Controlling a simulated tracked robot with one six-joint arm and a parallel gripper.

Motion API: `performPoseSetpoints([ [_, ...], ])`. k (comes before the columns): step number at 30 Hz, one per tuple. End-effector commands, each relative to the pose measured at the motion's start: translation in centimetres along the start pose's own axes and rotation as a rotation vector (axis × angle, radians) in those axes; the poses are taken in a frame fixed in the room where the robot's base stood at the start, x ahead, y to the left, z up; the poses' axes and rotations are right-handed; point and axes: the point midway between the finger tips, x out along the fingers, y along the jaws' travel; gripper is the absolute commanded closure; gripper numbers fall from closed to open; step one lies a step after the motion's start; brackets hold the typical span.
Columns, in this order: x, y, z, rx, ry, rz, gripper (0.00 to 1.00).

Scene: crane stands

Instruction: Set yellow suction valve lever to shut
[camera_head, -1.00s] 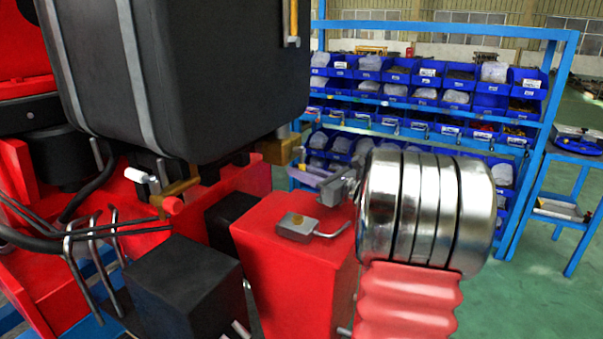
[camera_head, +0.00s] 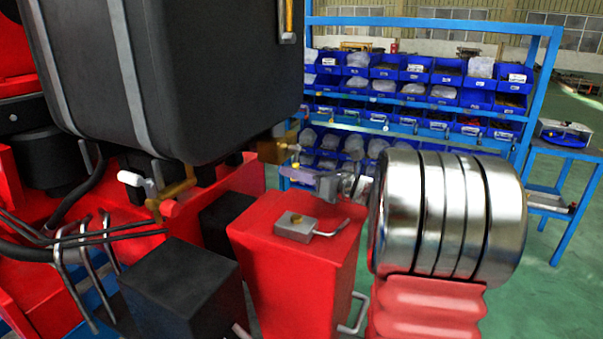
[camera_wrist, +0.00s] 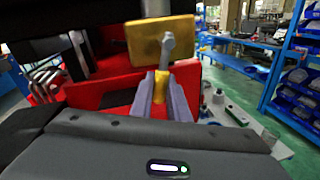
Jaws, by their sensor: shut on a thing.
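The suction valve is a brass block (camera_head: 277,149) below the large black tank, and it also shows in the wrist view (camera_wrist: 145,43). Its grey lever (camera_wrist: 167,50) hangs down from the block's face and ends in a yellow grip (camera_wrist: 161,82). My gripper (camera_wrist: 165,84) is shut on this yellow grip, with a pale purple finger on each side. In the head view, my gripper (camera_head: 292,173) is just below and to the right of the brass block. The fingers hide most of the grip there.
A second brass valve (camera_head: 176,189) with a white-ended lever (camera_head: 131,179) is at the left. A red pedestal (camera_head: 300,262) with a small metal block (camera_head: 295,227) stands below my gripper. Bent grey rods (camera_head: 85,262) are at lower left. A blue bin rack (camera_head: 540,95) stands behind.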

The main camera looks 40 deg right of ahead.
Motion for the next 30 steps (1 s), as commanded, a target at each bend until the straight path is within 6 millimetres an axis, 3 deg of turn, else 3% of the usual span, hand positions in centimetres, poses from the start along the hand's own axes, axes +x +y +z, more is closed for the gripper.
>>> performPoseSetpoints([
  [9, 0.21, 0.18, -0.04, 0.005, 0.003, 0.005, 1.00],
  [10, 0.21, 0.18, -0.04, 0.005, 0.003, 0.005, 0.84],
  [18, 0.23, 0.19, -0.04, 0.004, 0.003, 0.005, 0.66],
  [30, -0.45, 0.13, -0.01, 0.004, 0.002, 0.004, 0.66],
])
